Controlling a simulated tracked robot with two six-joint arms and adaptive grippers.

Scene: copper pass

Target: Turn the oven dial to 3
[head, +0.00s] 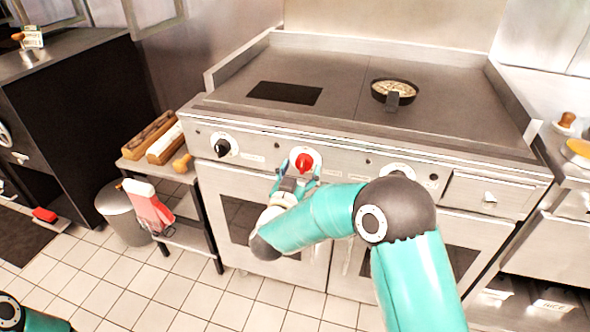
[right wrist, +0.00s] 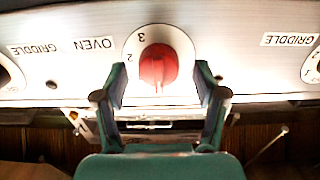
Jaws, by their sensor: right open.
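The red oven dial (head: 302,161) sits on a round white plate on the stove's front panel. In the right wrist view the dial (right wrist: 158,67) appears upside down, with a 3 and a 2 on its plate and an OVEN label (right wrist: 92,44) beside it. Which number the dial points to is not clear. My right gripper (head: 296,184) is open just below and in front of the dial. In the right wrist view its fingers (right wrist: 159,86) stand on either side of the dial's lower part, with gaps visible. My left gripper is out of view.
A black dial (head: 223,147) is left of the red one; another dial (head: 398,171) is partly behind my right arm. A small pan (head: 394,91) sits on the stove top. A low side table (head: 187,172) and a bin (head: 121,213) stand left of the stove.

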